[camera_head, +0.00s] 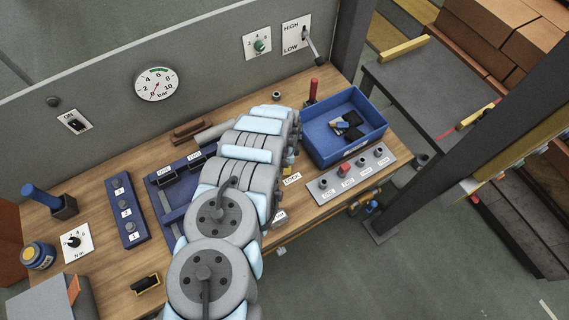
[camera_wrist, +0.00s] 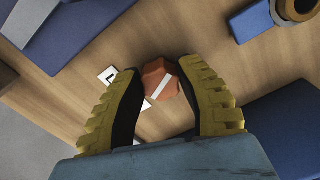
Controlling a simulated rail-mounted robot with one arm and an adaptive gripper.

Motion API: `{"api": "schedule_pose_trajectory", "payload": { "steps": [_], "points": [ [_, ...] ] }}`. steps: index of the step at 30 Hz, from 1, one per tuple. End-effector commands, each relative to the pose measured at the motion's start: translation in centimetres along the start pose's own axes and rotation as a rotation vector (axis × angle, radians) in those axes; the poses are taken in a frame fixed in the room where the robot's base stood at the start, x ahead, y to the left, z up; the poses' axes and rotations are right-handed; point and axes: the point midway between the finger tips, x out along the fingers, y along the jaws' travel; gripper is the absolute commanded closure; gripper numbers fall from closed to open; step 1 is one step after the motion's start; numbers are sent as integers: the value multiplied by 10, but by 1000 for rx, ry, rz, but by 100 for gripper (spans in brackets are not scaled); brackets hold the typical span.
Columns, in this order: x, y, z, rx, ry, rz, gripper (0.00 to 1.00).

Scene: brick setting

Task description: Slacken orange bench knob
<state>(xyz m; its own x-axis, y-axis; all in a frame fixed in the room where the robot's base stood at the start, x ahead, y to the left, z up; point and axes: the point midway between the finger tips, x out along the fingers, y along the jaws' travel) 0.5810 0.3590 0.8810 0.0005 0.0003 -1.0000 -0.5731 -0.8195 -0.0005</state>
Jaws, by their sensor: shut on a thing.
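The orange bench knob (camera_wrist: 161,82) is a faceted knob with a white stripe running diagonally across its top. It shows in the middle of the wrist view, above the wooden bench. My gripper (camera_wrist: 160,70) has its two yellow ribbed fingers on either side of the knob and is shut on it. A white label (camera_wrist: 107,76) with a dark letter lies at the left finger, partly covered. In the head view my arm hides the knob. A LOCK label (camera_head: 292,179) shows beside my arm there.
A blue bin (camera_head: 343,132) with small dark parts stands right of my arm. A grey button panel (camera_head: 350,174) lies in front of it. Left of my arm are a blue tray (camera_head: 168,217) and a blue three-button block (camera_head: 125,209). A grey wall with a gauge (camera_head: 155,84) rises behind.

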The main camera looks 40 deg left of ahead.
Motion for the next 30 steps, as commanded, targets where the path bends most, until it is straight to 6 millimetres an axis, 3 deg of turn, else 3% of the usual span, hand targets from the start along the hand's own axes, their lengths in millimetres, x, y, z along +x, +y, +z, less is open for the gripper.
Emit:
{"api": "schedule_pose_trajectory", "payload": {
  "steps": [30],
  "points": [
    [2, 4, -2, -911, 0, 0, 99]
  ]
}}
